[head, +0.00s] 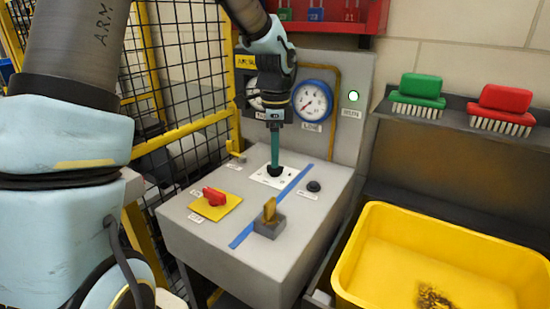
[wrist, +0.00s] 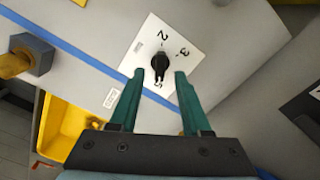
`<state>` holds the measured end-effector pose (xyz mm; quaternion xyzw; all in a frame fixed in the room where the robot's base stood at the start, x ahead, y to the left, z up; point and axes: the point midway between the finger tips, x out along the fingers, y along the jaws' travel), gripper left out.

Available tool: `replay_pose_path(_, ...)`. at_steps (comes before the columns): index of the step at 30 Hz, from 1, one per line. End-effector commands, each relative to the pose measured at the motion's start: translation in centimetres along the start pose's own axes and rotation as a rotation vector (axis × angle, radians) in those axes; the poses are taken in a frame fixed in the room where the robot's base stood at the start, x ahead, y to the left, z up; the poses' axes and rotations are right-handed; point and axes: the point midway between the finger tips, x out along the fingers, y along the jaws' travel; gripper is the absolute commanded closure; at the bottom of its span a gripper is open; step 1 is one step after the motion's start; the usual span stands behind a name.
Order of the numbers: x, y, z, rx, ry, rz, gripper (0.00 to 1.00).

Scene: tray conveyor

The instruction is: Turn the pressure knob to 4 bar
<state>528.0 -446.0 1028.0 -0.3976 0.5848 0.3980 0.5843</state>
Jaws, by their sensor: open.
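The black pressure knob (wrist: 159,65) sits on a white dial plate (wrist: 185,50) on the grey console. The numbers 2 and 3 are readable on the plate; a mark under the knob is partly covered. I cannot tell surely where the knob points. In the head view the knob (head: 275,171) is right below my gripper (head: 275,163). In the wrist view my gripper (wrist: 159,74) is open, with one teal finger on either side of the knob and gaps showing. The LINE gauge (head: 312,101) stands behind; its reading is too small to tell. Another gauge is mostly hidden by my arm.
A red switch (head: 214,197) on a yellow plate, a brass piece in a grey block (head: 269,226) and a black button (head: 314,186) surround the knob. Blue tape (head: 243,235) crosses the console. A green lamp (head: 353,96) is lit. A yellow bin (head: 375,225) stands right, mesh fence left.

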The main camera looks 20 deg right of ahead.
Motion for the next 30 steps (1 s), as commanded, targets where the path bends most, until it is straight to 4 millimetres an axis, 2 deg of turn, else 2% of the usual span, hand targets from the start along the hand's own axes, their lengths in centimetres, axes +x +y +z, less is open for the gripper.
replay_pose_path(6,2.1,0.0,0.1,-0.002,-0.001,0.001,0.53)
replay_pose_path(16,2.5,0.0,0.1,-0.002,0.0,0.0,0.53)
replay_pose_path(27,2.5,0.0,0.1,-0.003,0.0,0.0,0.93)
replay_pose_path(29,2.5,0.0,0.1,-0.003,0.0,0.0,1.0)
replay_pose_path(30,2.5,0.0,0.1,-0.003,0.0,0.0,1.0)
